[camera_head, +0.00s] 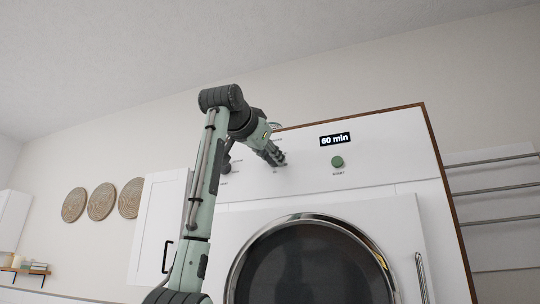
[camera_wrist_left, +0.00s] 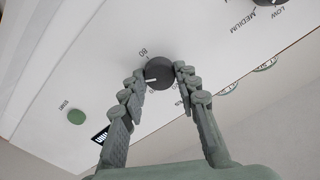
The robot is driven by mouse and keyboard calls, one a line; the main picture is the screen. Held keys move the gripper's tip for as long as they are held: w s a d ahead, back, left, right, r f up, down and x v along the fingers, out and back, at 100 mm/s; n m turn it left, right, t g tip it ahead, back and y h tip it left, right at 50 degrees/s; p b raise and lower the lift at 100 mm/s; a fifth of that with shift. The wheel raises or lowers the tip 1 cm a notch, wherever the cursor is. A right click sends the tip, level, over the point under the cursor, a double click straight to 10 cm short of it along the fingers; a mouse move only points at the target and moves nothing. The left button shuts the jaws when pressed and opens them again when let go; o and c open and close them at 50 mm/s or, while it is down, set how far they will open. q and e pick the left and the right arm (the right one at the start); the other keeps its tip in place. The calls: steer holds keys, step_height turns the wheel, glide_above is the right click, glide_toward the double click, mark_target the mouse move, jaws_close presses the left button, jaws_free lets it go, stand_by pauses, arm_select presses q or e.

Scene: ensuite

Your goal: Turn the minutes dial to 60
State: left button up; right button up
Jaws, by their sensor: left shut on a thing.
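The minutes dial (camera_wrist_left: 159,73) is a round black knob with a white pointer mark on the white control panel. In the left wrist view my left gripper (camera_wrist_left: 163,75) has its two green fingers on either side of the dial, shut on it. In the head view my left gripper (camera_head: 278,160) reaches the panel and hides the dial. The display (camera_head: 335,139) on the panel reads "60 min". My right gripper is in neither view.
A green start button (camera_head: 338,162) sits below the display. The dryer door (camera_head: 315,262) is round and dark, below the panel. A second black knob (camera_wrist_left: 265,62) is at the right in the left wrist view. Rails (camera_head: 492,188) are on the wall at right.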

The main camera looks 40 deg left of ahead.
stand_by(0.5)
arm_select(q)
steer(key=o, duration=1.2)
steer(key=shift+c, duration=0.2)
steer(key=v, duration=1.2)
steer(key=shift+f, duration=0.1)
